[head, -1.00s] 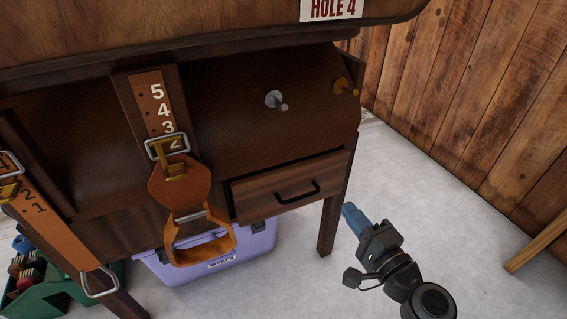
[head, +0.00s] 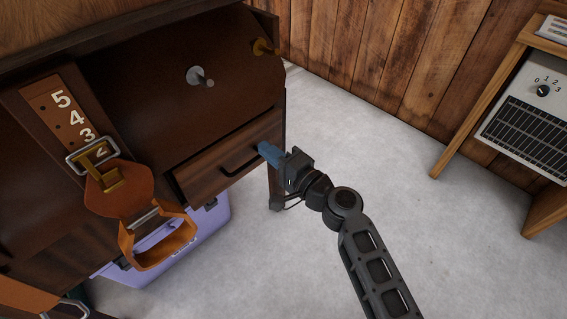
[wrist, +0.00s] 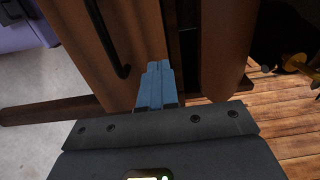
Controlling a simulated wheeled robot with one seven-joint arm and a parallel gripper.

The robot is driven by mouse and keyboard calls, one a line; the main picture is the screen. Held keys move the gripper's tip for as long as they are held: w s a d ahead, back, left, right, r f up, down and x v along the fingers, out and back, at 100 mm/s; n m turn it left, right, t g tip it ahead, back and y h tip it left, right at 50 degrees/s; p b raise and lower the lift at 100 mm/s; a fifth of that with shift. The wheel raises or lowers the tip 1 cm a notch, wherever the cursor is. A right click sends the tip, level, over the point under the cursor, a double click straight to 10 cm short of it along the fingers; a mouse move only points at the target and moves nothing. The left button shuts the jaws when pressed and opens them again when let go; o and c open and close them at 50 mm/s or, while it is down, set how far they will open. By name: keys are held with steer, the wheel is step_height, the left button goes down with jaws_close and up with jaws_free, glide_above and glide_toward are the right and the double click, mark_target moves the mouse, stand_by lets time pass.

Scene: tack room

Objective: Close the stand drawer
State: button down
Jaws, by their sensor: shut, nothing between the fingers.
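The stand drawer (head: 222,162) is a brown wooden drawer with a black bar handle (head: 243,160), low on the right side of the dark wooden stand (head: 150,95). Its front stands a little out from the stand. My gripper (head: 268,153) has blue fingers, shut and empty, at the right end of the drawer front. In the wrist view the shut fingers (wrist: 156,85) point at the drawer front (wrist: 138,40), beside the handle (wrist: 108,40). A dark gap shows to the right of the front. I cannot tell whether the fingertips touch it.
A leather strap with a stirrup (head: 150,235) hangs left of the drawer. A purple box (head: 190,240) sits below the stand. A wooden shelf with a heater (head: 530,105) stands at the right. The floor between is clear.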

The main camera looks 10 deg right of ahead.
mark_target(247, 135)
steer(key=shift+x, duration=2.45)
steer(key=b+x, duration=0.3)
steer(key=x, duration=0.1)
steer(key=shift+f, duration=0.1)
steer(key=shift+w+a, duration=0.15)
steer(key=shift+w, duration=0.05)
steer(key=shift+r, duration=0.3)
steer(key=shift+a, duration=0.1)
steer(key=shift+f, duration=0.1)
